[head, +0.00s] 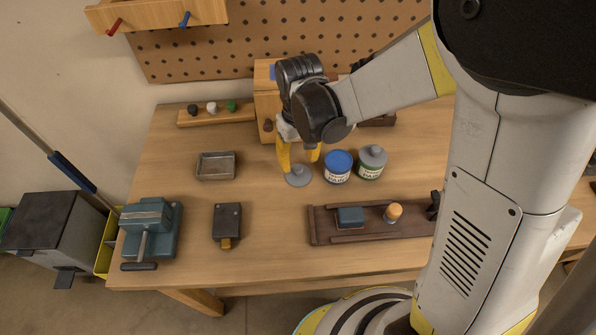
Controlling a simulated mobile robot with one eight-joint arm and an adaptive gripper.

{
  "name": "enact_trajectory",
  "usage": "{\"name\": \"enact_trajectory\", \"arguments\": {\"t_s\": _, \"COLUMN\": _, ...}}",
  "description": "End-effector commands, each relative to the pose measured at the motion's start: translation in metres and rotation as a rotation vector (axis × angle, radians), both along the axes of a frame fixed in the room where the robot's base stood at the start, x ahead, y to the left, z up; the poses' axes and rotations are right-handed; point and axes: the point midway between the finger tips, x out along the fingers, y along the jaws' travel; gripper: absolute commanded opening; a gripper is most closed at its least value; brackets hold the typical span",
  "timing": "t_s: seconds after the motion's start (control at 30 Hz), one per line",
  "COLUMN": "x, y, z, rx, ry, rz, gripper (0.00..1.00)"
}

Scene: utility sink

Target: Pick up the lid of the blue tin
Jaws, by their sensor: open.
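The blue tin (337,172) stands upright on the workbench with its blue top showing and no lid on it. A round grey lid with a small knob (298,178) lies on the bench just left of the blue tin. My gripper (300,161) points down with its yellow fingers open, above or around this lid's knob. The left finger hides part of the lid, and I cannot tell if the fingers touch it. A green-labelled tin (371,168) with a grey lid on stands right of the blue tin.
A wooden box (266,103) stands behind my gripper. A metal tray (216,166) lies to the left. A dark wooden tray (365,237) with a blue block lies in front. A vise (148,232) sits at the front left.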

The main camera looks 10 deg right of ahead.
Motion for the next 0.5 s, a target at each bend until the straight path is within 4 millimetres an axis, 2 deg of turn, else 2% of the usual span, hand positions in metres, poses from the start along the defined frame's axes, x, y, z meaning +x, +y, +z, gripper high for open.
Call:
{"name": "enact_trajectory", "arguments": {"t_s": 0.3, "x": 0.002, "y": 0.000, "z": -0.046, "rx": -0.001, "ry": -0.001, "rz": 0.000, "gripper": 0.48}}
{"name": "enact_trajectory", "arguments": {"t_s": 0.5, "x": 0.002, "y": 0.000, "z": -0.050, "rx": -0.001, "ry": -0.001, "rz": -0.001, "gripper": 0.48}}
